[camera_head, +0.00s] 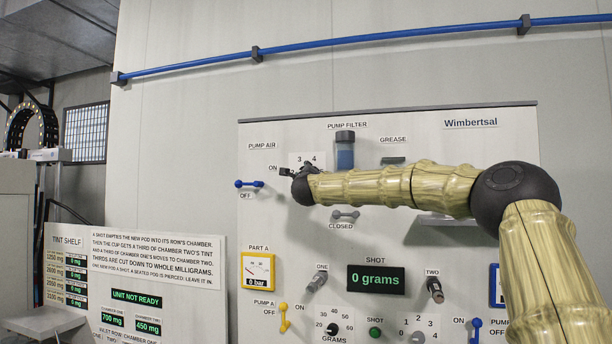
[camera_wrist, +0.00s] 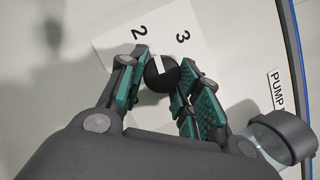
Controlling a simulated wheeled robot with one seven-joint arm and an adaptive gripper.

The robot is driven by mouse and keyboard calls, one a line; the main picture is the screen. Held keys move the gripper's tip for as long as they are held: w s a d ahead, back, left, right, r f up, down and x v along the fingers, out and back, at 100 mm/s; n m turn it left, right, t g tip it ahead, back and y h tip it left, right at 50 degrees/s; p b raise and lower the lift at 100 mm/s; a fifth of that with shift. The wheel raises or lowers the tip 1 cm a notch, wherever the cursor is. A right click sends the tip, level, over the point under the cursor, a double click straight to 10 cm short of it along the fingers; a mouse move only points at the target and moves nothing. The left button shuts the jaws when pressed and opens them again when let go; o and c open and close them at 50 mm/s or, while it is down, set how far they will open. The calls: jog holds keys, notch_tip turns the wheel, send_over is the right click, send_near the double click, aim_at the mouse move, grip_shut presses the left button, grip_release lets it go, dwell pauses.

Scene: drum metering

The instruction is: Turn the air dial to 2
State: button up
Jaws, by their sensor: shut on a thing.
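The air dial is a round black knob (camera_wrist: 162,73) with a white mark on a white plate (camera_wrist: 112,62) in the wrist view. The printed 2 and 3 are above it. The white mark faces the numbers' side, but I cannot tell exactly which number it points at. My gripper (camera_wrist: 164,78) is shut on the knob, with one green-padded finger on each side. In the head view my gripper (camera_head: 291,172) is at the panel's upper left, below the printed 3 and 4. It hides the knob and the rest of the scale there.
A pump filter (camera_head: 345,152) stands right of my gripper and shows in the wrist view (camera_wrist: 283,138). A blue pump air lever (camera_head: 249,184) is at the left. A grey valve handle (camera_head: 345,215) is below, near CLOSED. A blue pipe (camera_head: 380,37) runs above the panel.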

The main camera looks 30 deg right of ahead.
jog(key=shift+n, duration=0.8)
jog(key=shift+y+p, duration=0.3)
jog(key=shift+y, duration=0.1)
jog(key=o, duration=1)
jog(key=shift+o, duration=0.2)
jog(key=shift+s, duration=0.1)
jog(key=v, duration=1.1)
jog(key=shift+s+a, duration=0.25)
jog(key=shift+f, duration=0.15)
